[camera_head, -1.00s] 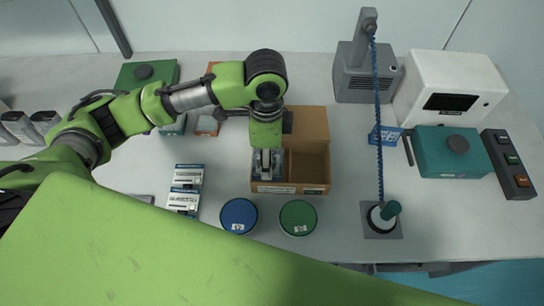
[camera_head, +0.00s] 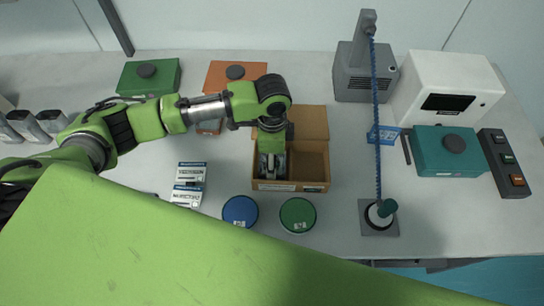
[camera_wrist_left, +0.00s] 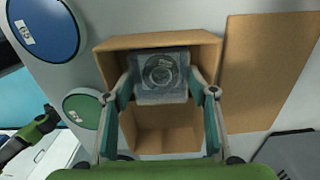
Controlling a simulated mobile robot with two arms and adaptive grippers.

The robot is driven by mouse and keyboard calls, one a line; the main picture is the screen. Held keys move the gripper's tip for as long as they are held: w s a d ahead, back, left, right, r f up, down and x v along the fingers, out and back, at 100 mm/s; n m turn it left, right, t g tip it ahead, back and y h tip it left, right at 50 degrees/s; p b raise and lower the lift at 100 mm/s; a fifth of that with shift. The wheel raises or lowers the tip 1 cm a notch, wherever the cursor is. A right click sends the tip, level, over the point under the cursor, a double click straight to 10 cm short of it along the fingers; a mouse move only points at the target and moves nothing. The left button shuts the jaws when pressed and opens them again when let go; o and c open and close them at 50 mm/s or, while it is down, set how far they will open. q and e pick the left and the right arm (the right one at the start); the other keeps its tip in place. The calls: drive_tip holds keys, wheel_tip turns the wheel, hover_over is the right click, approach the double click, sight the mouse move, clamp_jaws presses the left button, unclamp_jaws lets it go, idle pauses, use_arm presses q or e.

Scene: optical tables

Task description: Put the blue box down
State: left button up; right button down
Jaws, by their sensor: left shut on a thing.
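My left gripper (camera_head: 271,168) reaches down into the left part of an open cardboard box (camera_head: 312,187). In the left wrist view its fingers (camera_wrist_left: 160,82) are shut on the blue box (camera_wrist_left: 160,92), a greyish-blue, see-through box with a round part in it. The held box is at one end of the cardboard box (camera_wrist_left: 108,44), inside its walls; I cannot tell whether it touches the floor. In the head view the gripper mostly hides it.
Blue (camera_head: 240,211) and green (camera_head: 298,215) round lids lie in front of the cardboard box. White-and-blue packets (camera_head: 188,184) lie to its left. A grey stand with a blue cord (camera_head: 375,110) is to the right. The cardboard box's right part looks empty.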

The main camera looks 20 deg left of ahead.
use_arm(q)
drive_tip(key=o, duration=1)
drive_tip(key=shift+c, duration=0.2)
wheel_tip(320, 180, up, 12)
drive_tip(key=b, duration=0.2)
drive_tip(key=shift+r+b, duration=0.15)
drive_tip(key=shift+b, duration=0.2)
